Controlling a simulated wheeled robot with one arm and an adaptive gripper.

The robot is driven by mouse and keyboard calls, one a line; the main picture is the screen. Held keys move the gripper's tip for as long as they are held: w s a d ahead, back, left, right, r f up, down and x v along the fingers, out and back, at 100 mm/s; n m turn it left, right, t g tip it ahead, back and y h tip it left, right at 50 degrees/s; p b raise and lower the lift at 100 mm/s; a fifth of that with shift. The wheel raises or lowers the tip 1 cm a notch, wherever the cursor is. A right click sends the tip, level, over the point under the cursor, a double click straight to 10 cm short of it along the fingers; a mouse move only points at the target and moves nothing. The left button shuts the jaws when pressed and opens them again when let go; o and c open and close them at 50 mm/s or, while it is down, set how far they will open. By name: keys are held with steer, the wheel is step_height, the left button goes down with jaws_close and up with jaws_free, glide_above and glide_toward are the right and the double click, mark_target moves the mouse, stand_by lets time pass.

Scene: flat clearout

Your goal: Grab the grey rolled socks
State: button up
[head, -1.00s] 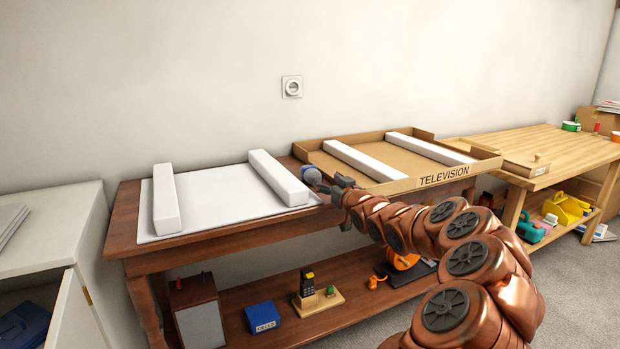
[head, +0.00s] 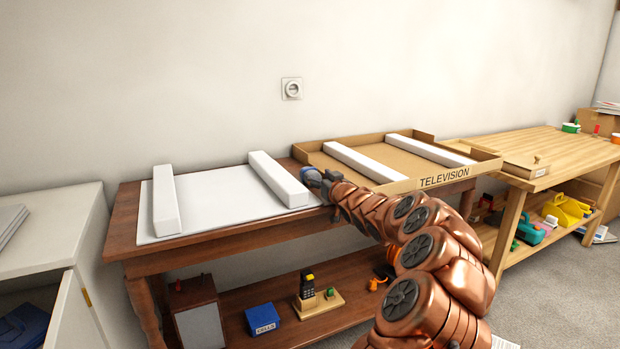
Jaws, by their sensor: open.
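The grey rolled socks (head: 308,172) show as a small blue-grey bundle on the dark wooden table (head: 120,228). They sit in the gap between the right white foam bar and the cardboard television tray. My gripper (head: 318,180) is right at the socks, in front of them, and covers part of them. It is open. The fingers are small and partly hidden by my arm, so I cannot tell whether they are around the socks or touching them.
White foam bars (head: 279,179) lie on a white sheet (head: 218,203) to the left. The cardboard television tray (head: 420,183) stands close on the right. A cordless phone (head: 307,288) and a blue box (head: 262,318) are on the lower shelf. A pale wooden workbench (head: 535,145) is farther right.

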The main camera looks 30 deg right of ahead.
steer(key=c, duration=0.9)
steer(key=shift+r, duration=0.15)
